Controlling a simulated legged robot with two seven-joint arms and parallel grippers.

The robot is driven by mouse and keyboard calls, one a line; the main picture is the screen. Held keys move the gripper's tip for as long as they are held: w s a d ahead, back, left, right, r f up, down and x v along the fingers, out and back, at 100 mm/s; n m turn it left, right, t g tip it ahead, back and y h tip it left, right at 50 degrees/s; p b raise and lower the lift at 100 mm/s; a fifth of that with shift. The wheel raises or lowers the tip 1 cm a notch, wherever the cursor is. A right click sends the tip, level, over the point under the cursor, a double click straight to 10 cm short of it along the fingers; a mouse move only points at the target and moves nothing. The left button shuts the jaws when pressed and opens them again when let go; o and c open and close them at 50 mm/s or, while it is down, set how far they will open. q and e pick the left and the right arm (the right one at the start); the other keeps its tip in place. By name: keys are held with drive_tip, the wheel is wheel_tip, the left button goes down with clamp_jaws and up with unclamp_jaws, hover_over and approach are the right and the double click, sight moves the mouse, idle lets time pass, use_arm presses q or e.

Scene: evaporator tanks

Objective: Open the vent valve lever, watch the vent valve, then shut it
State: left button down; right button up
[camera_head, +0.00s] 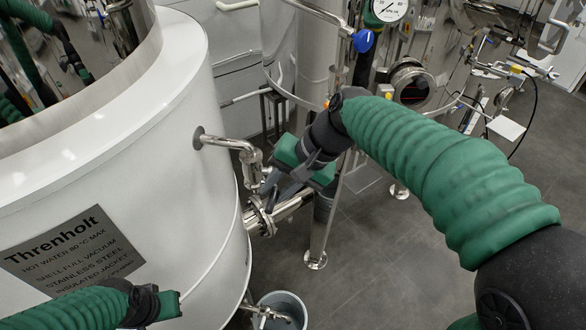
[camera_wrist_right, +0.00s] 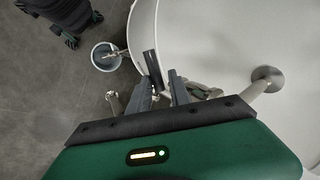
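The white tank (camera_head: 190,80) has a bent steel pipe (camera_head: 228,143) leading to a steel valve assembly (camera_head: 262,215) on its side. My right gripper (camera_head: 268,188) is at this valve, with its fingers partly overlapping the fittings. In the right wrist view, a dark flat lever-like piece (camera_wrist_right: 150,64) stands at the tips of the right gripper (camera_wrist_right: 161,78), nearer the left finger. A gap shows between the fingers; I cannot tell whether they touch the piece.
A grey bucket (camera_head: 288,308) stands on the floor under a small outlet (camera_head: 262,312) and also shows in the wrist view (camera_wrist_right: 105,57). A steel leg (camera_head: 318,220) stands just behind my right gripper. A gauge (camera_head: 390,9) is at the top.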

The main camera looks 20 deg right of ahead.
drive_tip(key=b+v, duration=0.3)
drive_tip(key=v, duration=1.2)
drive_tip(key=shift+w, duration=0.1)
drive_tip(key=shift+c, duration=0.4)
